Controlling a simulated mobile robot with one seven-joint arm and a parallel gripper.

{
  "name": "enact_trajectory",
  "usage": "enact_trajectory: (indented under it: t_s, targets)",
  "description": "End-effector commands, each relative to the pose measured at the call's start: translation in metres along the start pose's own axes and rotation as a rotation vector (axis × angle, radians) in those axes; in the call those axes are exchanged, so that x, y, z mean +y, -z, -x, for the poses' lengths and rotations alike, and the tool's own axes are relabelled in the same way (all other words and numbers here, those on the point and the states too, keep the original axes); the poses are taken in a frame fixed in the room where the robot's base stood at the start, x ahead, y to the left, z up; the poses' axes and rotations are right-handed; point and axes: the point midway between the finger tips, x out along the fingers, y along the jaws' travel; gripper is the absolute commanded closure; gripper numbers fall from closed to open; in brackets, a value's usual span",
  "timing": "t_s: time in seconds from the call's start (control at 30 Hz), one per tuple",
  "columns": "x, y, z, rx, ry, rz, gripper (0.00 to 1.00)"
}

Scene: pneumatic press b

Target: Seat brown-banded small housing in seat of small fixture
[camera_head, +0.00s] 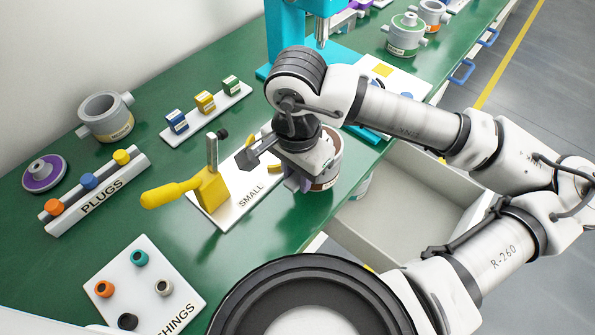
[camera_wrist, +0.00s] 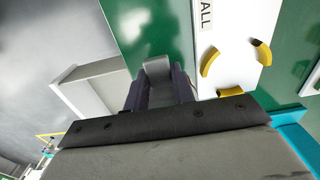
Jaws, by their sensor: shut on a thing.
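The brown-banded small housing (camera_head: 329,170) is a grey cup shape, partly hidden behind my gripper (camera_head: 300,182) in the head view. My gripper is shut on it, and a grey rounded part of the housing (camera_wrist: 157,68) shows between the dark fingers (camera_wrist: 160,90) in the wrist view. The small fixture (camera_head: 226,212) is a white plate marked SMALL with a yellow toggle clamp (camera_head: 208,190). Its seat, ringed by yellow arcs (camera_wrist: 210,62), looks empty in the wrist view. The housing is beside the seat, toward the table's front edge. Its height above the table is unclear.
The clamp's yellow handle (camera_head: 165,195) sticks out left. A turquoise press (camera_head: 285,35) stands behind. A plug rack (camera_head: 95,190), a bushings tray (camera_head: 140,285) and a grey housing (camera_head: 106,117) are on the left. An open drawer (camera_head: 415,205) lies below the front edge.

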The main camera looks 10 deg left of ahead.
Motion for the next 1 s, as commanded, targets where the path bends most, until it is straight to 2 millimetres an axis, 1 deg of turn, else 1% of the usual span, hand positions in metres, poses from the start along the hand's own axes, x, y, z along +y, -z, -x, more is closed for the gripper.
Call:
enact_trajectory:
  t_s: [0.1,1.0]
  targets:
    - [-0.001,-0.002,-0.004,0.009,0.000,0.001,1.00]
    - [-0.097,-0.002,-0.005,0.007,0.000,0.000,1.00]
